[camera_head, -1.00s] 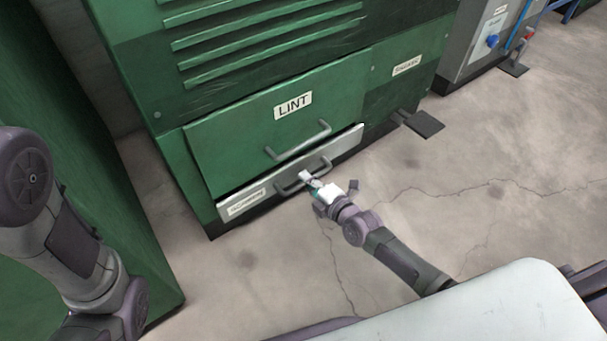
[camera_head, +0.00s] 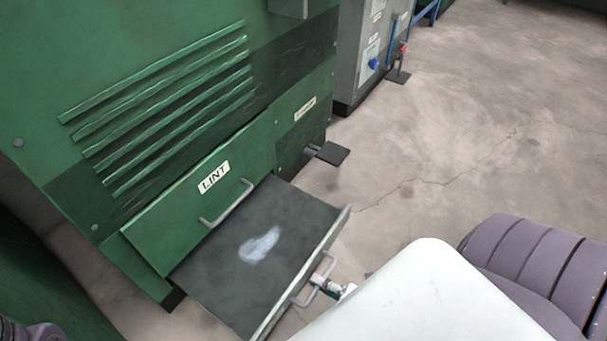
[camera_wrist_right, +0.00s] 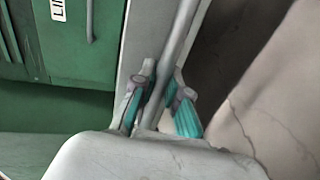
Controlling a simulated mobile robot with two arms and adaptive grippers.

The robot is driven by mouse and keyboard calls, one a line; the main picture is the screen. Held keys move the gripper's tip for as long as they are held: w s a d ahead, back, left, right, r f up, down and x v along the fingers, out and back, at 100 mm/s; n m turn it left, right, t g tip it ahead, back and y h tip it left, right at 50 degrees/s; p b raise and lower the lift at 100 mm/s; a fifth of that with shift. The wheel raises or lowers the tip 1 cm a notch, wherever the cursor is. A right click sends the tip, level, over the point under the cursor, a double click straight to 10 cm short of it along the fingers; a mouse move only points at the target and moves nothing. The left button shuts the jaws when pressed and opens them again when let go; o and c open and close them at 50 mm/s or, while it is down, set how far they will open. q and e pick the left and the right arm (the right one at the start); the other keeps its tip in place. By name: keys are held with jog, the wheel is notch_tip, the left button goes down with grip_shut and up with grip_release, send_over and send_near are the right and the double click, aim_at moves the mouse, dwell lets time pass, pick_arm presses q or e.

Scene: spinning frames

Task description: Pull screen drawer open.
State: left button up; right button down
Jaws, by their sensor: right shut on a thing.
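The screen drawer (camera_head: 215,262) is pulled well out from the bottom of the green machine, below the LINT panel (camera_head: 190,212). Its dark flat screen carries a whitish patch of fluff (camera_head: 259,245). Its grey front (camera_head: 335,232) has a bar handle (camera_head: 307,294). My right gripper (camera_head: 330,286) is at that handle, partly hidden behind a pale part of my body. In the right wrist view the gripper (camera_wrist_right: 158,100) has its teal-padded fingers on either side of the handle bar (camera_wrist_right: 178,45), shut on it. My left gripper is out of view.
The green machine (camera_head: 150,60) with louvres fills the left. A dark pedal (camera_head: 331,153) sticks out low at its right side. A grey cabinet (camera_head: 362,55) with a blue knob stands behind. The cracked concrete floor (camera_head: 450,130) at right is clear.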

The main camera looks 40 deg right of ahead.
jog(key=shift+s+d, duration=0.2)
jog(key=shift+s, duration=0.4)
jog(key=c, duration=1.2)
grip_release()
jog(key=v, duration=1.2)
